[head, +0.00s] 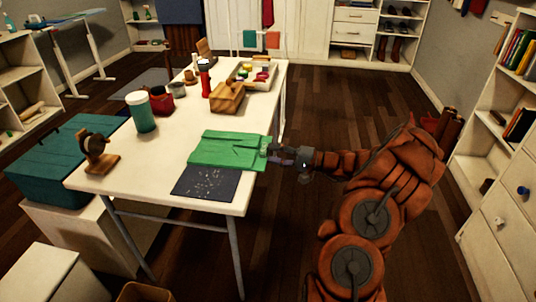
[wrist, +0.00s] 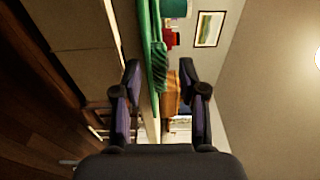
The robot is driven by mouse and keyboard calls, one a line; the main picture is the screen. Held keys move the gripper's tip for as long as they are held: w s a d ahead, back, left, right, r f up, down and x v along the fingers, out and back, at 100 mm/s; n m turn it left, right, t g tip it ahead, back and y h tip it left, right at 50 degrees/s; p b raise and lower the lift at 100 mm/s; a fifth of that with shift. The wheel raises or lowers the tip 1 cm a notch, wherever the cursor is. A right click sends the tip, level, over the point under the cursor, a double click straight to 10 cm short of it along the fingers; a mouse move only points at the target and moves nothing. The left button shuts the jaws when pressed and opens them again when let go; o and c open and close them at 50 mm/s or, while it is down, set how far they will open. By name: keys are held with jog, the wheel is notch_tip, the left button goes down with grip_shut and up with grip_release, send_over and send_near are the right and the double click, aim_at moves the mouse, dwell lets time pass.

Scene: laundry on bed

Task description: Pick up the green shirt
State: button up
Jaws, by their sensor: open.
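The green shirt (head: 225,148) lies folded flat on the white table (head: 150,175), near its right edge. My gripper (head: 270,152) is at the shirt's right edge, over the table's right side, reaching in from the right. In the wrist view, which is turned sideways, my gripper (wrist: 160,75) is open, with its two fingers apart. The green shirt (wrist: 157,60) shows edge-on as a narrow strip between the fingers, beyond them. I cannot tell whether a finger touches it.
A dark speckled mat (head: 205,184) lies just in front of the shirt. A teal box (head: 60,165) is left of the table. Floor is clear on the right.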

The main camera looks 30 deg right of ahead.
jog(key=shift+b+x, duration=0.35)
jog(key=shift+x, duration=0.55)
grip_shut()
dwell(0.4)
notch_tip(320, 180, up, 2)
jog(key=shift+r+p, duration=0.2)
jog(key=shift+p, duration=0.1)
jog(key=s+d+r+p, duration=0.2)
jog(key=s+d+r, duration=0.3)
jog(key=s+d, duration=0.4)
jog(key=shift+s+d, duration=0.25)
jog(key=shift+s, duration=0.4)
dwell(0.3)
